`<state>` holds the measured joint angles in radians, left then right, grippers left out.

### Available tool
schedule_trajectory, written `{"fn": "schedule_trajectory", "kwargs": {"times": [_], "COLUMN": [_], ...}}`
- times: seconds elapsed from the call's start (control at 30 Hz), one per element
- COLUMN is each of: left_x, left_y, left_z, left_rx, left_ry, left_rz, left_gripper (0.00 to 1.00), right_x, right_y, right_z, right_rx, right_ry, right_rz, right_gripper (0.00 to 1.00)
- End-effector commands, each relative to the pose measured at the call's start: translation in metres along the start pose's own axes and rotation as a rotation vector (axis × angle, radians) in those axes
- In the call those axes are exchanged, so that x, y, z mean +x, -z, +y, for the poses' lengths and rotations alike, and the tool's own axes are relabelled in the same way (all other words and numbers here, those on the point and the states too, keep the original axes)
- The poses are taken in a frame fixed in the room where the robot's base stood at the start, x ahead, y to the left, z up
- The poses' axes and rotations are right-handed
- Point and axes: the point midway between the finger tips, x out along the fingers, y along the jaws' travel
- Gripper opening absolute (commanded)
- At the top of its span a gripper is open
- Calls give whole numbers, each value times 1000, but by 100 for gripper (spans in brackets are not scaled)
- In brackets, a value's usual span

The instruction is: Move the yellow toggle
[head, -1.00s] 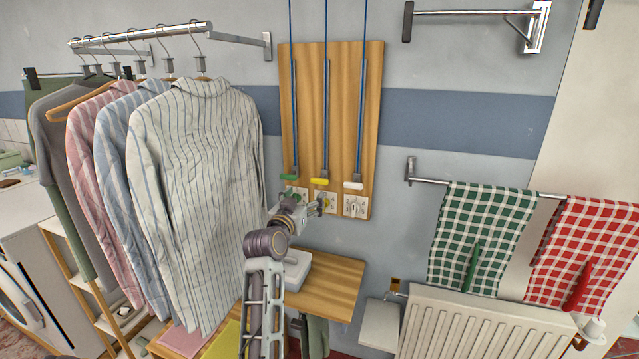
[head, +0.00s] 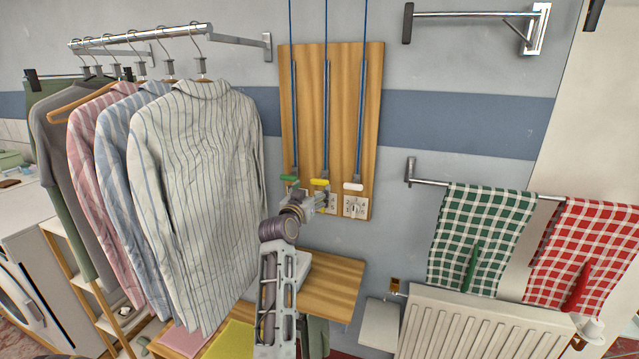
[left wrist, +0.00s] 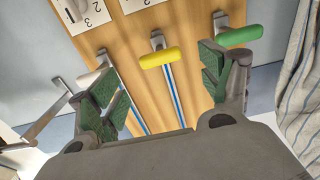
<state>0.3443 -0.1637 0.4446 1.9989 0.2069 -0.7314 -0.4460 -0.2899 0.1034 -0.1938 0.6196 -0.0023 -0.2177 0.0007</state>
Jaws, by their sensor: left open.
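The yellow toggle (head: 320,182) is a T-shaped handle at the lower end of the middle blue cord on the wooden wall board (head: 345,100). My left gripper (head: 326,201) is just below it in the head view, and my wrist partly hides the number plates. In the left wrist view the yellow toggle (left wrist: 160,59) shows between and beyond the two green-padded fingers of the left gripper (left wrist: 162,88). The fingers are spread wide, with nothing held. I cannot tell whether they touch the toggle. My right gripper is not in view.
A green toggle (head: 289,180) hangs left of the yellow one and a white toggle (head: 353,187) right of it, both close by. Striped shirts (head: 200,190) hang near my arm on the left. A wooden shelf (head: 330,290) lies below, and a radiator (head: 470,325) stands right.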

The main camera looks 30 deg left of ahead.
Motion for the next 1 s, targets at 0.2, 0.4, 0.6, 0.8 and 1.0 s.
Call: {"fn": "schedule_trajectory", "kwargs": {"times": [0.2, 0.4, 0.6, 0.8, 1.0], "left_x": [21, 38, 56, 70, 77], "left_y": [2, 1, 1, 1, 0], "left_z": [0, 0, 0, 0, 0], "left_rx": [-1, -1, -1, -1, -1], "left_ry": [0, 0, 0, 0, 0], "left_rz": [1, 0, 0, 0, 0], "left_gripper": [79, 79, 79, 79, 79], "right_x": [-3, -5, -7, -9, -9], "right_y": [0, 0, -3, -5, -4], "right_z": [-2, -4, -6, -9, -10], "right_rx": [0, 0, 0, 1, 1], "right_ry": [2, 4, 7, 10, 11], "right_rz": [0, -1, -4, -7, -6], "right_gripper": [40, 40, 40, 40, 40]}}
